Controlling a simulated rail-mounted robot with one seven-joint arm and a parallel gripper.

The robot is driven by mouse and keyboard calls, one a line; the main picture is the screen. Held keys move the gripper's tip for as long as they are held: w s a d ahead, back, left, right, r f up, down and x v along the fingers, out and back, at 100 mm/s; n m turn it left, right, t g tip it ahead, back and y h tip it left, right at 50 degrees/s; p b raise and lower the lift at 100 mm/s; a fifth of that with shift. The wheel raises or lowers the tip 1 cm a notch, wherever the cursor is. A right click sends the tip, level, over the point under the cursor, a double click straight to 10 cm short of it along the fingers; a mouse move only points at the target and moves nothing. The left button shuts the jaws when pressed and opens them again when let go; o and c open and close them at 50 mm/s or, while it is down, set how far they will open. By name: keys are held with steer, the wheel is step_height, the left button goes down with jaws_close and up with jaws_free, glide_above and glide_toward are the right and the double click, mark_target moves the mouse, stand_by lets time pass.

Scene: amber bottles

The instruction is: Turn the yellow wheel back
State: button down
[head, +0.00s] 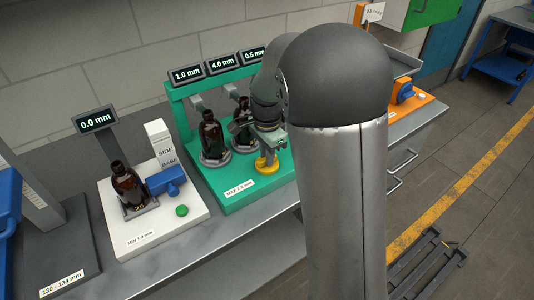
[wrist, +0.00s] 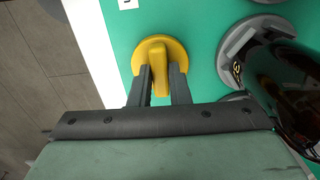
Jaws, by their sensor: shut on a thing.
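The yellow wheel (head: 266,161) sits on the front edge of the green station (head: 225,196), close to its "MAX 2.0 mm" label. In the wrist view the yellow wheel (wrist: 160,52) is a round disc with a raised bar across it. My gripper (wrist: 160,88) is shut on the bar, one dark finger on each side. In the head view my gripper (head: 268,142) comes down onto the wheel from above, and my arm hides the right part of the station.
Amber bottles (head: 211,136) stand on round grey holders on the green station, one very near my gripper in the wrist view (wrist: 285,85). Displays above read 1.0, 4.0 and 0.5 mm. A white station (head: 190,221) with a bottle, blue block and green button stands left, reading 0.0 mm.

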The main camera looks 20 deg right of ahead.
steer(key=shift+r, duration=0.1)
steer(key=c, duration=1.4)
jaws_free()
steer(key=shift+o, duration=0.2)
step_height(320, 180, up, 17)
steer(key=shift+r+b, duration=0.2)
steer(key=shift+b, duration=0.2)
